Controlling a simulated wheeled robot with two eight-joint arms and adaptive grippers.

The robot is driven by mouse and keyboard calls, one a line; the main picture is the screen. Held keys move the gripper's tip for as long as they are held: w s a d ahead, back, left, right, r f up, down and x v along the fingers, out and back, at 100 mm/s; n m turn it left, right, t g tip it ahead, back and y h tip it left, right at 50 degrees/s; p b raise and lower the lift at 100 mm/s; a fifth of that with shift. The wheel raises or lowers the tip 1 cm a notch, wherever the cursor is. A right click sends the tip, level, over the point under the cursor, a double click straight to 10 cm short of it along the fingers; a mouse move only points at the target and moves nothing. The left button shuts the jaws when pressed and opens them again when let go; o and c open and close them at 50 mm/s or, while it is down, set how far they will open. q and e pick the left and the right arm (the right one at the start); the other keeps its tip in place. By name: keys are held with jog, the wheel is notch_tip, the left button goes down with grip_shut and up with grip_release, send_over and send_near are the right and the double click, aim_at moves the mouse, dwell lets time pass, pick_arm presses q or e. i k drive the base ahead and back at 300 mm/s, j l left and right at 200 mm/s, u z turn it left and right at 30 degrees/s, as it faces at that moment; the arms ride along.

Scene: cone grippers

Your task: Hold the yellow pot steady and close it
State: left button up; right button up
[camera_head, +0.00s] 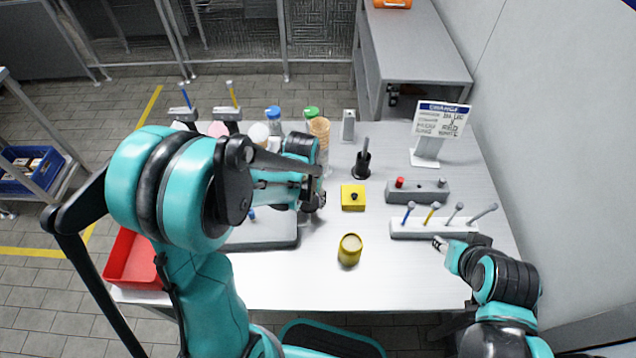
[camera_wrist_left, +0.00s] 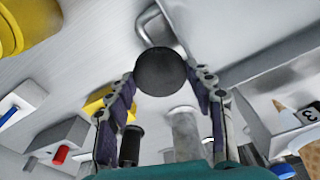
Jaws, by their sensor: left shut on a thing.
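Part of a yellow round thing, likely the pot, shows at the upper left of the left wrist view (camera_wrist_left: 10,35). A yellow square block with a small black knob (camera_head: 353,198) lies behind the pot. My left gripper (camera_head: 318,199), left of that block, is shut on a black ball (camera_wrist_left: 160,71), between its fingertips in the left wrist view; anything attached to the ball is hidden. My right gripper (camera_head: 438,243) is right of the pot, apart from it; its finger opening is unclear.
A white rack with several upright tools (camera_head: 420,229) stands near my right gripper, with a grey box with a red button (camera_head: 417,191) behind it. A black holder (camera_head: 362,165) and a sign (camera_head: 440,120) stand further back. A grey platform (camera_head: 262,237) and red bin (camera_head: 132,262) lie left.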

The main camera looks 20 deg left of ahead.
aim_at(351, 246)
jog(key=k+j, duration=0.1)
jog(key=k, duration=0.55)
jog(key=k+j, duration=0.15)
jog(key=k, duration=0.45)
jog(key=j+z, duration=0.05)
